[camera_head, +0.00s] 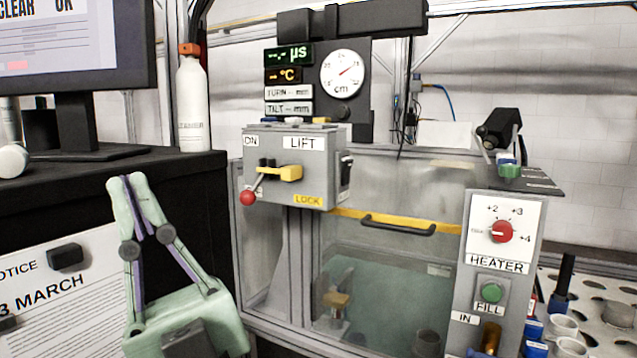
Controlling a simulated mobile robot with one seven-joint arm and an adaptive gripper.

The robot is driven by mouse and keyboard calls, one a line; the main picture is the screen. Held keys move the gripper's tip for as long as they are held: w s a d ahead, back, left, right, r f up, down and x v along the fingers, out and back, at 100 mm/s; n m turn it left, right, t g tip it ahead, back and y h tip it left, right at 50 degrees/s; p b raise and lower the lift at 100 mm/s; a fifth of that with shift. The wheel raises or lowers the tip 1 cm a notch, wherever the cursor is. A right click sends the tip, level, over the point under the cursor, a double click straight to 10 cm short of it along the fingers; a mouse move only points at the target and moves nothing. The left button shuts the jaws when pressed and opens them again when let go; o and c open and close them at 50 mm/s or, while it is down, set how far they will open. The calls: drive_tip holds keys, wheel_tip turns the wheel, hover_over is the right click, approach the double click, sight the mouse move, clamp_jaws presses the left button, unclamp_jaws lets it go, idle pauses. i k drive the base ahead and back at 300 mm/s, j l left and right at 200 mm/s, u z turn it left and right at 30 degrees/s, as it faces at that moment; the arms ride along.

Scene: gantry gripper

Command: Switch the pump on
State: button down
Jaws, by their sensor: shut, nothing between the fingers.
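My gripper (128,184) is pale green with purple inner pads. It points upward at the lower left, in front of the black cabinet, with its fingertips together and nothing between them. It is well to the left of the controls. I cannot read a pump label anywhere. A black rocker switch (346,170) sits on the right side of the grey LIFT box (285,165); its position is unclear. A green FILL button (491,291) and a red HEATER knob (502,231) are on the grey panel (462,300) at the right.
A red-tipped lever (248,197) and yellow LOCK handle (291,173) stick out of the LIFT box. A glass tank (380,270) with a black-handled yellow rail (395,222) stands below. A white bottle (192,105) and a monitor (75,60) stand on the cabinet (60,190).

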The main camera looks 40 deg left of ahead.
sight(348, 161)
drive_tip(key=u, duration=0.95)
